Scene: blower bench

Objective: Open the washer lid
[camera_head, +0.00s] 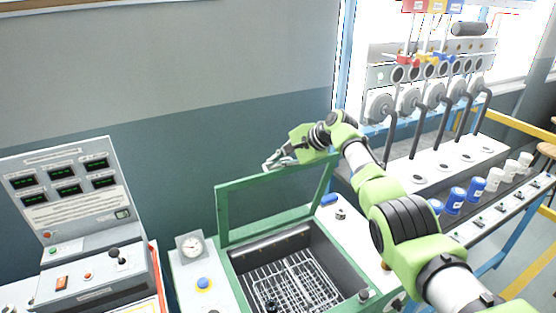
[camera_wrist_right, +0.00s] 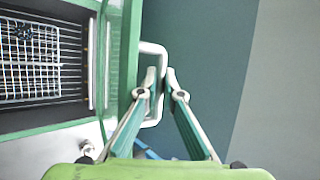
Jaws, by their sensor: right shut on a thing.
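The washer (camera_head: 240,285) is a green-framed box with a dark basin and a wire rack (camera_head: 290,280) inside. Its lid (camera_head: 221,215), a green frame with a see-through pane, stands raised at the back of the basin. My right gripper (camera_head: 277,161) is at the top edge of the lid. In the right wrist view, my right gripper (camera_wrist_right: 164,75) is shut on the pale handle (camera_wrist_right: 152,46), with one finger inside its loop and the other outside. The rack also shows through the opening there (camera_wrist_right: 30,60). My left gripper is out of view.
A control panel (camera_head: 75,190) with displays stands at the left. A round gauge (camera_head: 192,244) and a blue button (camera_head: 203,283) sit beside the washer. Blue and white bottles (camera_head: 455,200) and a bench with hoses (camera_head: 440,165) are at the right. A wall is behind the lid.

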